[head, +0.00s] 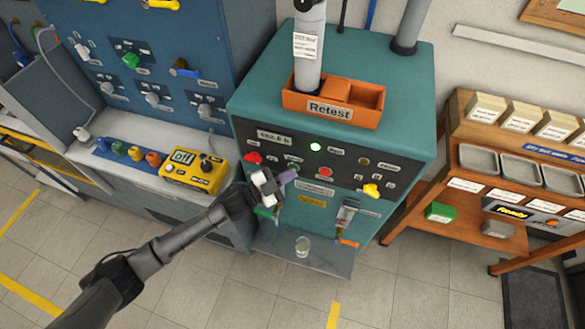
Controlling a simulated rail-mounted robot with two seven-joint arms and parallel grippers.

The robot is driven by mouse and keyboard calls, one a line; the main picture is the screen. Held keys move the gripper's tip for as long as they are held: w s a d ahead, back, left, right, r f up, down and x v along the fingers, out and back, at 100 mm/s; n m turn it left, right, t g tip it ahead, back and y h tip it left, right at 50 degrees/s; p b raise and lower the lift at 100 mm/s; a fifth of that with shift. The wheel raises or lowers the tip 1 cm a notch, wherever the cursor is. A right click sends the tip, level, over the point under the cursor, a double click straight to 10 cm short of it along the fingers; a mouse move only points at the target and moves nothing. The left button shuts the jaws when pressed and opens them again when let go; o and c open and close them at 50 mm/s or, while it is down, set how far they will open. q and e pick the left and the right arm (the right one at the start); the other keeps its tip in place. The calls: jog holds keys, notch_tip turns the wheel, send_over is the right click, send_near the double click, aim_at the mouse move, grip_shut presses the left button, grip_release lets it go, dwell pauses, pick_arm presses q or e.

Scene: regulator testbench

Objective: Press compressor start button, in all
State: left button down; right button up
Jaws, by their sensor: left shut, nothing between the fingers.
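The teal compressor cabinet (262,98) stands in the middle, with a dark control panel (345,166) on its front. The panel has a lit green light (315,147), a red button (325,172), a red knob (253,158) at the left and a yellow valve handle (371,190) at the lower right. My left gripper (288,175) is shut and empty, its tips at the panel's lower middle, left of the red button. A small green part shows just above the tips; I cannot tell whether they touch it. The labels are too small to read. My right gripper is not in view.
An orange "Retest" bin (333,110) sits on the cabinet. A yellow meter (194,171) lies on the bench to the left. A wooden rack (462,205) with trays stands to the right.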

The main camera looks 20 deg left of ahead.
pick_arm(q)
jog(key=shift+s, duration=0.1)
jog(key=shift+s+p, duration=0.5)
jog(key=shift+s, duration=0.25)
jog(key=shift+s, duration=0.1)
jog(key=s+p, duration=0.2)
jog(key=s, duration=0.2)
jog(key=shift+s+d, duration=0.1)
jog(key=shift+s, duration=0.3)
jog(key=shift+f, duration=0.1)
dwell(0.6)
